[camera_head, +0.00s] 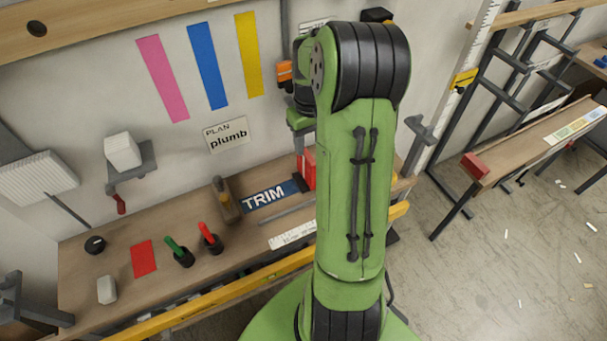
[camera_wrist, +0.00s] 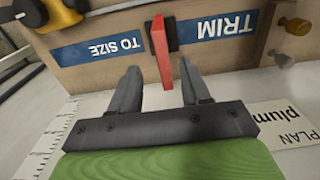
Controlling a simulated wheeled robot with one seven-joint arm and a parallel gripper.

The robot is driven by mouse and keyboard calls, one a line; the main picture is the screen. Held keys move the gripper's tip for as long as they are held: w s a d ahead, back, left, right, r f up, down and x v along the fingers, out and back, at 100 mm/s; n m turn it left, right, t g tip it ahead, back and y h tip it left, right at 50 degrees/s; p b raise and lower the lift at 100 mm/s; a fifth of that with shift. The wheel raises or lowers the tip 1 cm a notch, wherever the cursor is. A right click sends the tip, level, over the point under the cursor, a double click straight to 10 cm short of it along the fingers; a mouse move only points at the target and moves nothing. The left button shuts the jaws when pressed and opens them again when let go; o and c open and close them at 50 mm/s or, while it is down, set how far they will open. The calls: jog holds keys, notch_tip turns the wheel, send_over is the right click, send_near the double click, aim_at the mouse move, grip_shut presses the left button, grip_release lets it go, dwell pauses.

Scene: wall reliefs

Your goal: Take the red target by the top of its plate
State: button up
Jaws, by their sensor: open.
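The red target (camera_wrist: 160,45) shows as a narrow upright red plate, seen nearly edge-on, with a black block (camera_wrist: 172,33) beside it in the wrist view. My gripper (camera_wrist: 158,68) is open, with one dark finger on each side of the plate's near end in the picture. I see a gap on both sides; how deep the plate sits between the fingers I cannot tell. In the head view the red target (camera_head: 309,168) stands on the bench beside the TRIM strip, partly hidden by my green arm.
The wooden bench (camera_head: 150,215) holds a blue TRIM strip (camera_head: 268,195), a wooden-bodied tool (camera_head: 226,200), red-handled (camera_head: 209,238) and green-handled (camera_head: 178,251) tools, and a flat red piece (camera_head: 143,258). A yellow level (camera_head: 235,288) runs along the front. A "plumb" card (camera_head: 227,135) is on the wall.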

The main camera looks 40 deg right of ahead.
aim_at(307, 165)
jog(key=f, duration=0.3)
jog(key=f+b, duration=0.1)
jog(key=f, duration=0.5)
jog(key=shift+w+a+b, duration=0.15)
jog(key=shift+w+b, duration=0.1)
jog(key=shift+b, duration=0.1)
jog(key=shift+f, duration=0.2)
grip_shut()
